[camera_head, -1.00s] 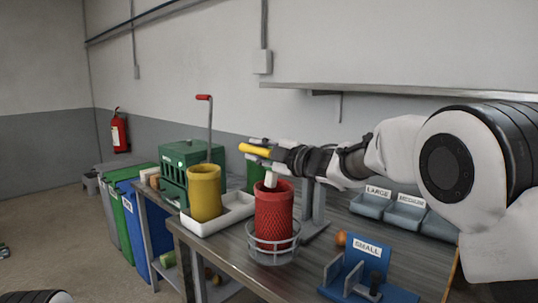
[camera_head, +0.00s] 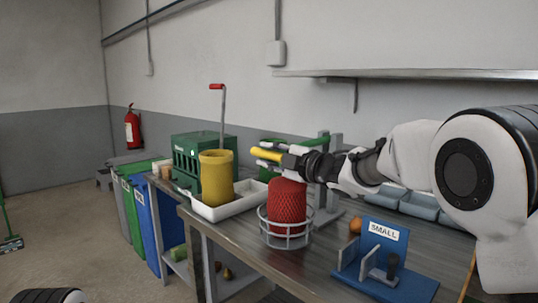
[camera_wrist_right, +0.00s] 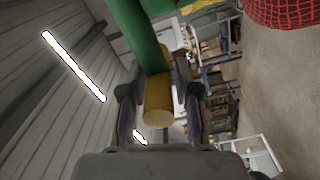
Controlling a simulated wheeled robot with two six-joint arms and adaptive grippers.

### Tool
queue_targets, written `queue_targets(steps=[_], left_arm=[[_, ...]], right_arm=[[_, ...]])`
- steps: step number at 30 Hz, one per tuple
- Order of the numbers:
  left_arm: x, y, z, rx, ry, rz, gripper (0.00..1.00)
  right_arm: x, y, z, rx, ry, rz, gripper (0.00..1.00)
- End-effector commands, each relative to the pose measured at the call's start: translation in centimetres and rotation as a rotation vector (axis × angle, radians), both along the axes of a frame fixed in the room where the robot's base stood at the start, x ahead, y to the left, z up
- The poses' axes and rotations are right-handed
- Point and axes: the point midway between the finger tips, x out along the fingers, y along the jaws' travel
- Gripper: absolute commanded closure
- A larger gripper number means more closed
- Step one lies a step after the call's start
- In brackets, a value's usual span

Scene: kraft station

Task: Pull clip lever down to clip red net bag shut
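The red net bag (camera_head: 287,203) stands upright in a grey wire ring holder (camera_head: 287,238) on the bench. Its upper end is partly hidden by my right gripper and wrist. The clip lever is a green bar (camera_head: 286,143) with a yellow handle (camera_head: 266,155), above and behind the bag by a grey post (camera_head: 324,178). My right gripper (camera_head: 287,161) is around the handle, which also shows between its fingers in the right wrist view (camera_wrist_right: 158,98); the fingers look closed on it. My left gripper is out of view.
A yellow net tube (camera_head: 216,178) stands in a white tray (camera_head: 246,202) left of the bag. A blue "SMALL" fixture (camera_head: 400,280) is at front right. An orange fruit (camera_head: 355,225) and blue-grey bins (camera_head: 422,204) lie behind it. A shelf (camera_head: 420,74) runs above.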

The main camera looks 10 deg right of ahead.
Motion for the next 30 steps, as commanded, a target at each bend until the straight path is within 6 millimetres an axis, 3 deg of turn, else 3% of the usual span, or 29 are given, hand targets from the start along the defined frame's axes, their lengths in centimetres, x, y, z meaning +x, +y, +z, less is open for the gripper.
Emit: queue_targets(steps=[1, 17, 20, 30], left_arm=[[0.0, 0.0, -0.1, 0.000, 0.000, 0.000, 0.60], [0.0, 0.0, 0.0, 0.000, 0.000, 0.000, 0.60], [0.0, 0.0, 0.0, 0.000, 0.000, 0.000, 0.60], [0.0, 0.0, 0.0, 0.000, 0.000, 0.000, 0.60]], right_arm=[[0.1, -0.1, -0.7, -0.002, 0.011, -0.002, 0.51], [-0.2, -0.2, -0.2, -0.001, 0.004, -0.001, 0.51], [-1.1, -1.0, -0.2, 0.000, 0.005, -0.002, 0.51], [-7.7, -6.1, -0.2, 0.003, 0.005, -0.003, 0.51]])
